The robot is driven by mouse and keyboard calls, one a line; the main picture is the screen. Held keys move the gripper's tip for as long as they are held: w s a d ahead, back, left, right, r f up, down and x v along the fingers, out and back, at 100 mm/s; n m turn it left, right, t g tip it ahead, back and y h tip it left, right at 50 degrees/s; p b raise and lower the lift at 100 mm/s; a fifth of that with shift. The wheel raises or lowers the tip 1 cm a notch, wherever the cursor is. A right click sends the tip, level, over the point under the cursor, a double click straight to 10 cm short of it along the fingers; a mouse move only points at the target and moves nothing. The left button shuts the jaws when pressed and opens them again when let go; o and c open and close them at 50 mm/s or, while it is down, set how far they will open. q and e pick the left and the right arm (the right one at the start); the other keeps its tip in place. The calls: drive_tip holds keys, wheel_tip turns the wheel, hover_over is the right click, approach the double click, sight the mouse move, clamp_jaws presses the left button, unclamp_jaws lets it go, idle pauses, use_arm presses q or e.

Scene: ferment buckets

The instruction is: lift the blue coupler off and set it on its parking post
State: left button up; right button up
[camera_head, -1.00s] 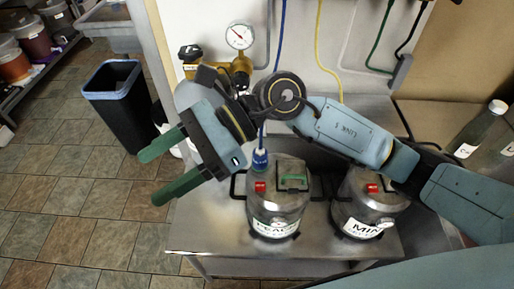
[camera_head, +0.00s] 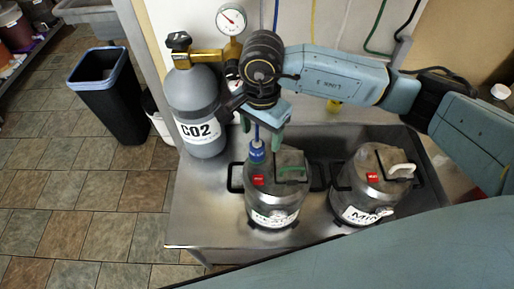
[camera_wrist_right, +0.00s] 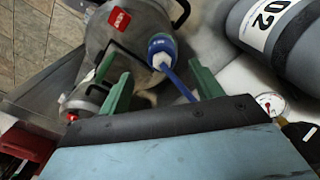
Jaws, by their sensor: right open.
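The blue coupler (camera_head: 257,152) sits upright on the lid of the left steel keg (camera_head: 272,195), near its upper left edge, with a blue hose rising from it. My right gripper (camera_head: 262,130) is open above the coupler, pointing down. In the right wrist view, the coupler (camera_wrist_right: 160,47) appears between and beyond the two green fingertips (camera_wrist_right: 160,68), with a gap on each side. The gripper does not hold it. I cannot make out its parking post in these views. My left gripper is not in view.
A grey CO2 cylinder (camera_head: 195,105) with a gauge (camera_head: 231,19) stands close left of the gripper. A second keg (camera_head: 368,183) stands to the right. The steel bench (camera_head: 205,215) is bare at front left.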

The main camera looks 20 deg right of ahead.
sight(257, 143)
drive_tip(key=shift+a+f+p, duration=0.15)
drive_tip(key=shift+a+f, duration=0.1)
drive_tip(key=shift+f, duration=1.3)
drive_tip(key=shift+a+f+p, duration=0.15)
drive_tip(key=shift+a+f, duration=0.05)
drive_tip(key=shift+f, duration=1.3)
drive_tip(key=shift+c, duration=0.5)
drive_tip(key=c, duration=1.1)
wheel_tip(257, 143, up, 10)
drive_tip(key=shift+r, duration=0.1)
